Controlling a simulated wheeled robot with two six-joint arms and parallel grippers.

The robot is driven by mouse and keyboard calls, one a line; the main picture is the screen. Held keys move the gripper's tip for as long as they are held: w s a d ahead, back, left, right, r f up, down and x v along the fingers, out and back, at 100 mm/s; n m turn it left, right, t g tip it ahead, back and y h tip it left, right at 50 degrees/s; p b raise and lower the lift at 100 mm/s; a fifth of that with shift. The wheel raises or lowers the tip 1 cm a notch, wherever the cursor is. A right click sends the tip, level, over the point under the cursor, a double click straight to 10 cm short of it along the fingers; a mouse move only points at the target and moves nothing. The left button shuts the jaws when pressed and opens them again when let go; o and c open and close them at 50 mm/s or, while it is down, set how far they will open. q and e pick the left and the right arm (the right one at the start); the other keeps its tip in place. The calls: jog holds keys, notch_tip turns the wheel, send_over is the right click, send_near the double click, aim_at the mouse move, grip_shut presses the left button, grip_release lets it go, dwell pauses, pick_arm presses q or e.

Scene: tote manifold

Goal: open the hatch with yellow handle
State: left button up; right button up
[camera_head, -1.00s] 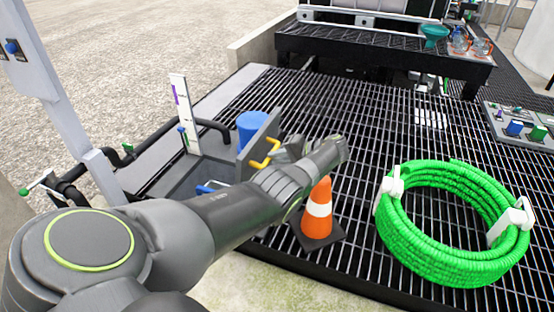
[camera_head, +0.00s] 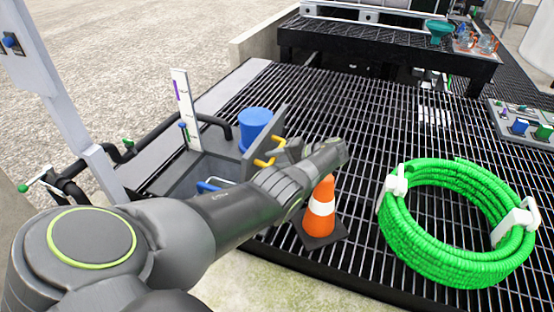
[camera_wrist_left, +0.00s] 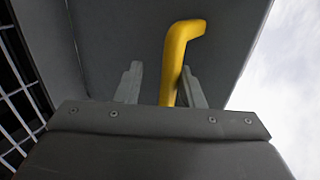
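The hatch (camera_head: 276,126) is a grey panel standing raised and tilted beside the grey box opening (camera_head: 185,180). Its yellow handle (camera_head: 264,162) is on the face toward my left arm. In the left wrist view the yellow handle (camera_wrist_left: 177,58) hangs down close to the right finger, against the dark hatch face (camera_wrist_left: 115,35). My left gripper (camera_wrist_left: 160,85) has its fingers apart, with the handle's lower end between them, nearer the right one. I see no clear grip on it. In the head view the left gripper is partly hidden by its own wrist. My right gripper is out of view.
An orange and white cone (camera_head: 321,210) stands just below my left wrist. A coiled green hose (camera_head: 455,265) lies at right on the black grating (camera_head: 375,125). A blue cylinder (camera_head: 252,122) stands behind the hatch. A white gauge post (camera_head: 185,108) rises at left.

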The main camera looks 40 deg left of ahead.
pick_arm(q)
jog(key=b+v, duration=0.4)
jog(key=v, duration=1.2)
jog(key=shift+d+f, duration=0.1)
jog(key=shift+f, duration=0.1)
jog(key=shift+w+d+r+b, duration=0.15)
jog(key=shift+d+r+b, duration=0.3)
jog(key=shift+d, duration=0.1)
pick_arm(e)
jog(key=shift+w+f, duration=1.35)
jog(key=shift+w, duration=0.1)
